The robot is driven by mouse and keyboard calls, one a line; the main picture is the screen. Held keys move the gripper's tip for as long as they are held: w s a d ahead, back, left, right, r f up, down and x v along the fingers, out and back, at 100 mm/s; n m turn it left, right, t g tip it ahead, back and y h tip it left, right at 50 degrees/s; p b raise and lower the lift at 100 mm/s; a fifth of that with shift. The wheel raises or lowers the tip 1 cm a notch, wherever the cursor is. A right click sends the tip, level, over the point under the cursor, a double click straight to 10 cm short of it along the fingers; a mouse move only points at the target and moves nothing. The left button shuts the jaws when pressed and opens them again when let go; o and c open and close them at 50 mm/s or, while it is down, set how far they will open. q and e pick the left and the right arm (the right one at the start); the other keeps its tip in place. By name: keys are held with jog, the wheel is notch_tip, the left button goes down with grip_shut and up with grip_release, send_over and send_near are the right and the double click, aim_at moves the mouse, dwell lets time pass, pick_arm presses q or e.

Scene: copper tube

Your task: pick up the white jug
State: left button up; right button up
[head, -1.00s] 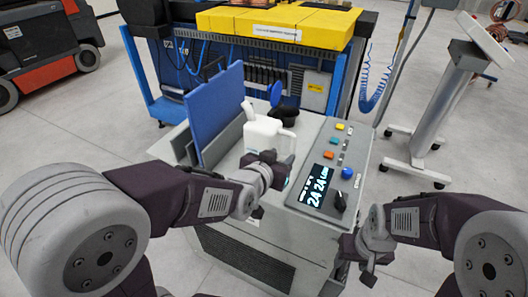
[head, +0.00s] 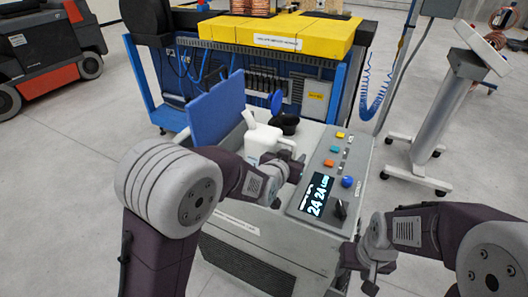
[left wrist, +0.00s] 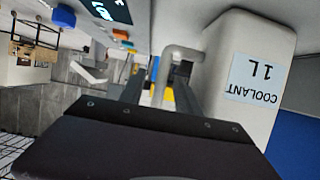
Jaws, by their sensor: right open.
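The white jug (head: 262,140) stands upright on the grey machine's top, beside the blue panel. In the left wrist view the jug (left wrist: 250,60) appears upside down with a "COOLANT 1L" label, and its handle (left wrist: 178,55) points left. My left gripper (head: 292,165) is at the jug's handle side and hides part of it in the head view. In the left wrist view its fingers (left wrist: 160,92) are apart, with the handle between them; contact cannot be told. My right gripper (head: 368,278) is open and empty, low in front of the machine's right side.
The control panel (head: 325,185) with a display, knob and coloured buttons is right of the jug. A blue panel (head: 216,108) stands close on its left. A black cup-like opening with a blue lid (head: 277,103) is behind. A blue workbench with a yellow top (head: 280,30) stands further back.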

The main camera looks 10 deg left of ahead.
pick_arm(q)
jog(key=shift+s, duration=0.1)
grip_shut()
dwell(1.1)
jog(key=shift+r, duration=0.15)
